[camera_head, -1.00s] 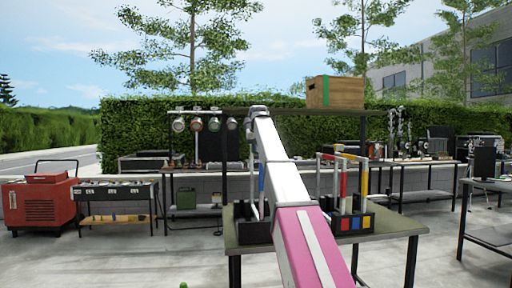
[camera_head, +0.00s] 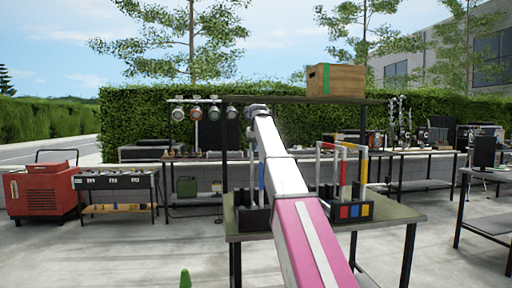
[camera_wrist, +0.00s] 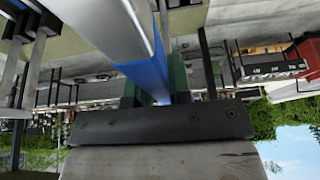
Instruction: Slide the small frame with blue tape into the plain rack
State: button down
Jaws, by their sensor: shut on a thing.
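My gripper (camera_wrist: 156,85) is shut on the small frame, whose silver bar with blue tape (camera_wrist: 148,75) runs between the dark green fingers in the wrist view. In the head view a strip of blue tape (camera_head: 261,175) shows just left of my arm, which hides most of the frame and gripper. The plain black rack (camera_head: 252,217) stands on the left of the table, below the frame. I cannot tell whether the frame's lower end is inside it. A second rack (camera_head: 350,211) with red, blue and yellow labels holds upright frames with red (camera_head: 343,177) and yellow tape.
The racks stand on a grey-green table (camera_head: 395,218). A wooden crate (camera_head: 336,80) with green tape sits on the overhead shelf. A red machine (camera_head: 40,193) is far left, and a green cone (camera_head: 185,279) stands on the floor in front.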

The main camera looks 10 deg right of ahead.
jog(key=shift+f, duration=0.15)
dwell(0.5)
jog(key=c, duration=1)
grip_release()
jog(key=shift+o, duration=0.2)
